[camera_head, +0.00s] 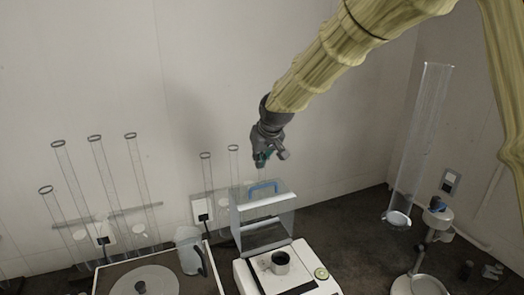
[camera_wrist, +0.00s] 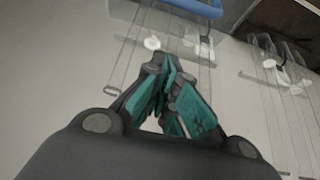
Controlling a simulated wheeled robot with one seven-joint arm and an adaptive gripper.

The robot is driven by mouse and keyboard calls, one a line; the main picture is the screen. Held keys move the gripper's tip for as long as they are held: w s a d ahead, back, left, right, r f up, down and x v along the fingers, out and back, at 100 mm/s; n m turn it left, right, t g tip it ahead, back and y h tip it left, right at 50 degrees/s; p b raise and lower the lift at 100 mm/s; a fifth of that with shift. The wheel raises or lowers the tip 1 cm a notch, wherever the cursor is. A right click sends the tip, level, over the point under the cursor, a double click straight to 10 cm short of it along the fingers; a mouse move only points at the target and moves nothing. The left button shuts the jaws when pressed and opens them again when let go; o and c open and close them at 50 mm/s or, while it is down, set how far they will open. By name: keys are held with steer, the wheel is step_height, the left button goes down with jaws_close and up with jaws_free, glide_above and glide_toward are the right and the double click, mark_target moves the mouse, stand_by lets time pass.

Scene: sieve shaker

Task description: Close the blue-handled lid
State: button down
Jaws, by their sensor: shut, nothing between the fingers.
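The clear lid (camera_head: 268,221) with the blue handle (camera_head: 262,187) stands raised at the back of a white device (camera_head: 300,262). The handle is at the lid's top edge. In the wrist view the blue handle (camera_wrist: 198,8) shows at the top edge, beyond my fingers. My gripper (camera_head: 261,160) is above the handle and appears apart from it. Its teal-padded fingers (camera_wrist: 168,75) are closed together with nothing held between them.
A pitcher (camera_head: 189,250) stands to the left. Tall clear tubes (camera_head: 108,190) line the wall, and a large tube (camera_head: 420,135) stands at right.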

mark_target(261, 191)
steer(key=p+x, duration=0.1)
steer(key=x, duration=0.3)
steer(key=shift+w+f, duration=0.15)
steer(key=shift+f, duration=0.05)
steer(key=shift+s+d+f+p, duration=0.2)
steer(key=shift+s+p, duration=0.2)
steer(key=shift+s, duration=0.15)
steer(key=shift+s+d+f+p, duration=0.1)
steer(key=shift+s+d+p, duration=0.1)
steer(key=shift+s+p, duration=0.3)
steer(key=shift+s+d+f+p, duration=0.15)
steer(key=shift+s+d+p, duration=0.15)
steer(key=shift+s, duration=0.25)
steer(key=shift+s+f, duration=0.1)
steer(key=shift+f, duration=0.1)
steer(key=shift+s+f, duration=0.1)
